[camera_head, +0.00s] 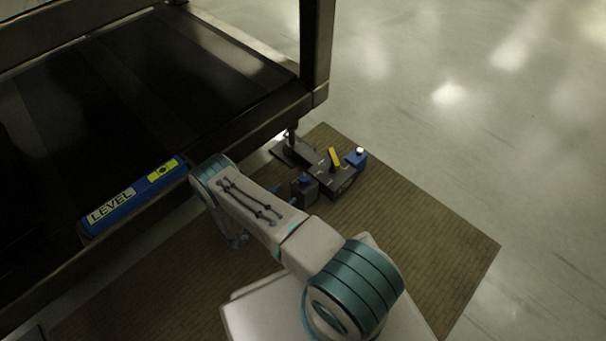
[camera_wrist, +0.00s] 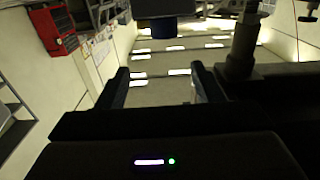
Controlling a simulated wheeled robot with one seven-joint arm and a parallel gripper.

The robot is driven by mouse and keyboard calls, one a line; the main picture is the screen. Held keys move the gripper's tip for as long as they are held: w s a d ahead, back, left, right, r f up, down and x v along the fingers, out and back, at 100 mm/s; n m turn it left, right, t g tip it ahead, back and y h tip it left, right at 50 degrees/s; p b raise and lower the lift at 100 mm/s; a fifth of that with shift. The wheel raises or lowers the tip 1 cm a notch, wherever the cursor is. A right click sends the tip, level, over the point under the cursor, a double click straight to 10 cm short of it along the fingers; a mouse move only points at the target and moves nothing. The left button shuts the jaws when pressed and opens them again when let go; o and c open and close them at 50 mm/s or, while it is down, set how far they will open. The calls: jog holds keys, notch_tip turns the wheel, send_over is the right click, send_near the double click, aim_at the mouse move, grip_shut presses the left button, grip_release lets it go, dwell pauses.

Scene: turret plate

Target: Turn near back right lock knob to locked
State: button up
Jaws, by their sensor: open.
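A dark fixture (camera_head: 325,178) sits on the brown mat by the table's corner leg. It carries a yellow handle (camera_head: 334,157), a blue part with a pale top (camera_head: 357,157) and a dark block with a blue top (camera_head: 306,182). I cannot tell which part is the near back right lock knob, or its setting. My gripper (camera_wrist: 162,86) is open and empty in the wrist view. A dark blue-grey cylindrical part (camera_wrist: 163,8) is beyond its fingers at the top edge, apart from them.
A dark table (camera_head: 150,75) fills the upper left, with a blue level (camera_head: 130,198) on its near edge. The mat (camera_head: 425,235) is clear at right. In the wrist view, a dark post (camera_wrist: 243,45) stands close on the right and a red cabinet (camera_wrist: 54,28) is far left.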

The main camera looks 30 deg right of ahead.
aim_at(304, 180)
jog(key=b+x, duration=0.1)
jog(key=x, duration=0.3)
jog(key=b+x, duration=0.1)
jog(key=x, duration=0.4)
jog(key=f+b+x, duration=0.1)
jog(key=b+x, duration=0.1)
jog(key=x, duration=0.3)
jog(key=shift+w+a+f, duration=0.1)
jog(key=shift+w+a, duration=0.1)
jog(key=shift+w, duration=0.15)
jog(key=c, duration=1)
